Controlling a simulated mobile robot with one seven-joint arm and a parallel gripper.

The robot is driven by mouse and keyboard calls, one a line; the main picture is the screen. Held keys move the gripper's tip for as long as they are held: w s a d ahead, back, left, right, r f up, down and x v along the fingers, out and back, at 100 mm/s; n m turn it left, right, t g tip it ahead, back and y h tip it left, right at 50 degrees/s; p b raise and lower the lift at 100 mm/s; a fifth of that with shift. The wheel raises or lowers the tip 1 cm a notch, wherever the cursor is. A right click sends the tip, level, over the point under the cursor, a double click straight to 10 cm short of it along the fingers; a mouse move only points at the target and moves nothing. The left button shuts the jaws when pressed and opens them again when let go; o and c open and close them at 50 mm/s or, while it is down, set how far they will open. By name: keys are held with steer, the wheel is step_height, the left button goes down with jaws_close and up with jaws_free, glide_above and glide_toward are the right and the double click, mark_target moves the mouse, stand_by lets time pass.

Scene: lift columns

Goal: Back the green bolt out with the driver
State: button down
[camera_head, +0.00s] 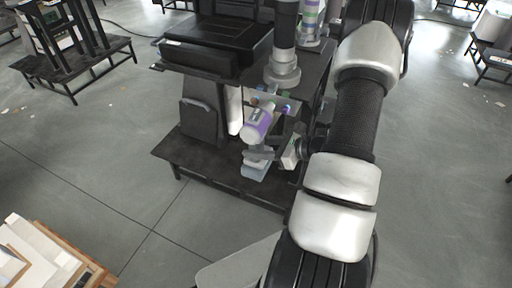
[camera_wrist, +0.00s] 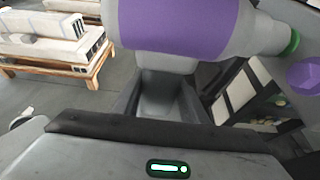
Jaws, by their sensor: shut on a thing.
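The driver (camera_head: 258,124) is a grey cylinder with a purple band, held tilted in front of the lift column's bolt plate. In the wrist view the driver (camera_wrist: 185,22) crosses the top, its nose pointing right. My gripper (camera_head: 262,152) is shut on the driver. A green round piece (camera_wrist: 295,42), which looks like the green bolt's head, sits right at the nose. I cannot tell whether the nose is seated on it or only touching. In the head view the driver and its nose partly hide the bolts.
A purple bolt head (camera_wrist: 305,75) is close beside the nose. The dark lift stand (camera_head: 215,170) has a low base shelf, and a grey column (camera_head: 283,65) rises behind the bolts. A pallet with white boxes (camera_head: 45,255) stands at lower left. The floor between is clear.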

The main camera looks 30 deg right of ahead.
steer(key=shift+w+d+r, duration=0.15)
steer(key=shift+w+d, duration=0.15)
steer(key=shift+d, duration=0.1)
stand_by(0.9)
steer(key=shift+s+a+r+b, duration=0.1)
steer(key=shift+s+a+b, duration=0.15)
steer(key=shift+a+b, duration=0.15)
stand_by(1.5)
steer(key=shift+s+a+b, duration=0.2)
steer(key=shift+s+a, duration=0.65)
steer(key=shift+a, duration=0.25)
steer(key=shift+s+a+b, duration=0.2)
steer(key=shift+s+a, duration=0.65)
steer(key=shift+a, duration=0.2)
steer(key=shift+f, duration=0.2)
steer(key=shift+s+a+b, duration=0.25)
steer(key=shift+s+a, duration=0.35)
steer(key=shift+a, duration=0.2)
steer(key=shift+s+a+b, duration=0.25)
steer(key=shift+s+a, duration=0.35)
steer(key=shift+a, duration=0.15)
steer(key=shift+r, duration=0.1)
